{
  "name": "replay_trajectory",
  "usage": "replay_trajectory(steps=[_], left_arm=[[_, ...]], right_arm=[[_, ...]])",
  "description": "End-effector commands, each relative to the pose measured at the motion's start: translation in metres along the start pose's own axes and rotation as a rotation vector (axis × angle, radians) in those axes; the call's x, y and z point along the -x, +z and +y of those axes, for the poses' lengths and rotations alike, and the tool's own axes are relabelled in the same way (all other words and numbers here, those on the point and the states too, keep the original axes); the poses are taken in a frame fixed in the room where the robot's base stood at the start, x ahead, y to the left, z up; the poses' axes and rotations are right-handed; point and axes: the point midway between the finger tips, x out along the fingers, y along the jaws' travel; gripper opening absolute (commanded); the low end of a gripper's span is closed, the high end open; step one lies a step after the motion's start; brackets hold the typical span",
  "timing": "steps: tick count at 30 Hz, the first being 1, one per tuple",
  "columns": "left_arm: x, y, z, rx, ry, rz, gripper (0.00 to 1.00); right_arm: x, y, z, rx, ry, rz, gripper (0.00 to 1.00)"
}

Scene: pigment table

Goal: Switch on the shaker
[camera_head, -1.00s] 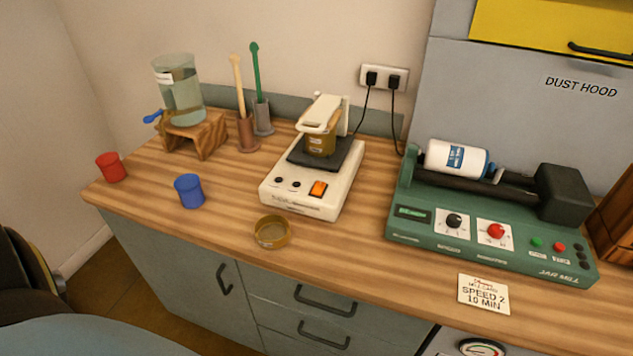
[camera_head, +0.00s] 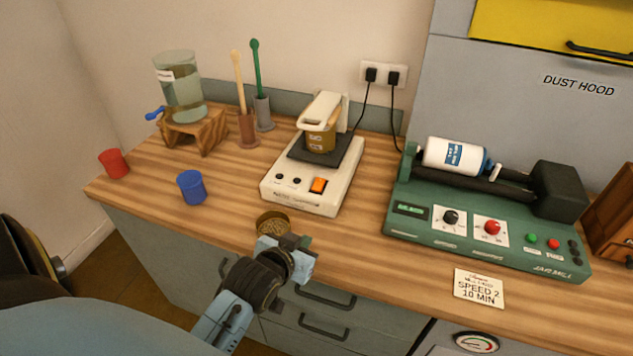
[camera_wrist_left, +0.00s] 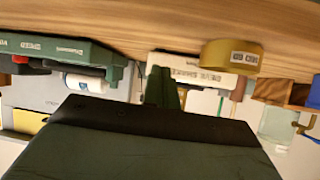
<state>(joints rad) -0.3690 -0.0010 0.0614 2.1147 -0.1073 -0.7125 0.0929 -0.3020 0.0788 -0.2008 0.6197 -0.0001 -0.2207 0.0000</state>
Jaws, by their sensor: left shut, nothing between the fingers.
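The shaker (camera_head: 303,192) is a cream box on the counter with two small black knobs and an orange rocker switch (camera_head: 318,186) on its front panel. An amber jar (camera_head: 320,138) sits on its dark plate under a pale clamp. In the left wrist view the shaker's front (camera_wrist_left: 195,66) shows beyond my fingers, upside down. My left gripper (camera_head: 298,243) is shut and empty, in front of the shaker near the counter's front edge. My right gripper is not in view.
A green jar mill (camera_head: 480,235) with a white bottle stands at the right, a speed card (camera_head: 478,288) before it. A blue cup (camera_head: 191,187), a red cup (camera_head: 114,163) and a water dispenser (camera_head: 182,90) are at the left. Cords run from the wall socket (camera_head: 383,74).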

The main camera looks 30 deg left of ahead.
Motion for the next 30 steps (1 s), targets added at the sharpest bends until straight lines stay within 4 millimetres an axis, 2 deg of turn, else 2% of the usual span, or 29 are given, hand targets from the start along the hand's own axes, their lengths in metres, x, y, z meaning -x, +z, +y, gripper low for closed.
replay_trajectory(steps=[1, 3, 6, 9, 13, 23, 26, 30], left_arm=[[-0.005, -0.019, -0.007, 0.021, -0.019, 0.077, 0.00], [-0.008, -0.043, -0.017, 0.043, -0.045, 0.185, 0.00], [-0.009, -0.071, -0.028, 0.066, -0.072, 0.313, 0.00], [-0.008, -0.087, -0.035, 0.077, -0.087, 0.389, 0.00], [-0.006, -0.093, -0.037, 0.081, -0.093, 0.425, 0.00], [-0.008, -0.094, -0.037, 0.080, -0.093, 0.425, 0.00], [-0.015, -0.098, -0.038, 0.080, -0.092, 0.425, 0.00], [-0.034, -0.107, -0.041, 0.080, -0.093, 0.426, 0.00]], right_arm=[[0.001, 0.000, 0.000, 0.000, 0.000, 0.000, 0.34], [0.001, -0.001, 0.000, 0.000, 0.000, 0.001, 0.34], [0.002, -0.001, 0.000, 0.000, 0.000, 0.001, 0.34], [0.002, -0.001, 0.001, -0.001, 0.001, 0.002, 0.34], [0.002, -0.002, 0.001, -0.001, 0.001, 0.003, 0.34], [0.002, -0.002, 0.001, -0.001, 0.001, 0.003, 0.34], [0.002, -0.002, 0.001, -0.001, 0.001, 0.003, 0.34], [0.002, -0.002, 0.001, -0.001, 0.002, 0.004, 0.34]])
